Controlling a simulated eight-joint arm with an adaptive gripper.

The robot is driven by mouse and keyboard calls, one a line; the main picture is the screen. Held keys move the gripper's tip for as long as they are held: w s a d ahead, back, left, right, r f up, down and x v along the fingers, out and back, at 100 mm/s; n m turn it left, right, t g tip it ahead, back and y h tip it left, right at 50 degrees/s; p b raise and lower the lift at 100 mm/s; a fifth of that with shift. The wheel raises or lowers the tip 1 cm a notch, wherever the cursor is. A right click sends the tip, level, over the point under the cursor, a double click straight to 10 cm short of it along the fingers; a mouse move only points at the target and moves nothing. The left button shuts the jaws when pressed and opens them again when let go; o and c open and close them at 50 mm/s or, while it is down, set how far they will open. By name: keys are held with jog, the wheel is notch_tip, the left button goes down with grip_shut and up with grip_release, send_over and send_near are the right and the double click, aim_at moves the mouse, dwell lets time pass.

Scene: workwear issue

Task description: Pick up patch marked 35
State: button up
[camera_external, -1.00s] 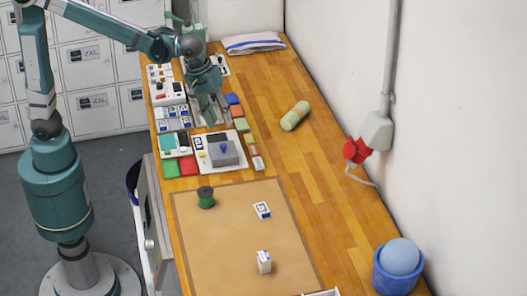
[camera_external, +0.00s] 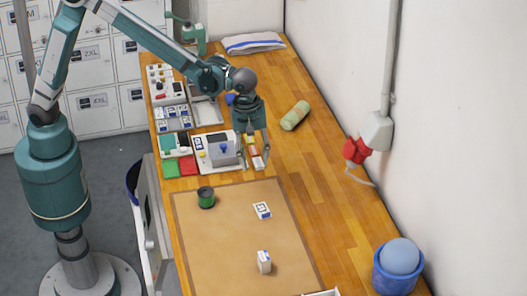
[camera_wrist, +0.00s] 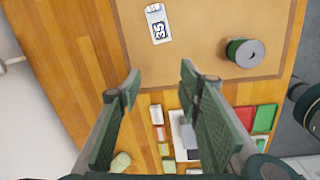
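A small white packet with a dark blue label (camera_external: 262,210) lies on the tan mat (camera_external: 225,255). In the wrist view the packet (camera_wrist: 157,24) reads 35 and lies near the top edge, ahead of my fingertips. My gripper (camera_external: 254,162) is open and empty. It points down above the bench, just behind the mat's back edge and apart from the packet.
A green spool (camera_external: 205,198) stands on the mat's left. A grey-topped device (camera_external: 222,150), small coloured blocks and trays crowd the bench's left and back. A green roll (camera_external: 295,115) lies to the right. A blue bucket (camera_external: 398,270) stands at front right.

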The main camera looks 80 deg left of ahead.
aim_at(263, 209)
jog(key=d+f+n+p, duration=0.1)
jog(key=d+f, duration=0.1)
jog(key=d, duration=0.1)
jog(key=d+f+n+p, duration=0.1)
jog(key=d+f, duration=0.1)
jog(key=d, duration=0.2)
jog(key=w+d+f+n+g+p, duration=0.1)
jog(key=d+f, duration=0.1)
jog(key=d, duration=0.2)
jog(key=shift+f+y, duration=0.25)
jog(key=shift+y, duration=0.05)
jog(key=shift+w+f, duration=0.1)
jog(key=shift+f, duration=1.2)
jog(key=shift+f+p, duration=0.4)
jog(key=shift+f, duration=2.2)
jog(key=c, duration=0.7)
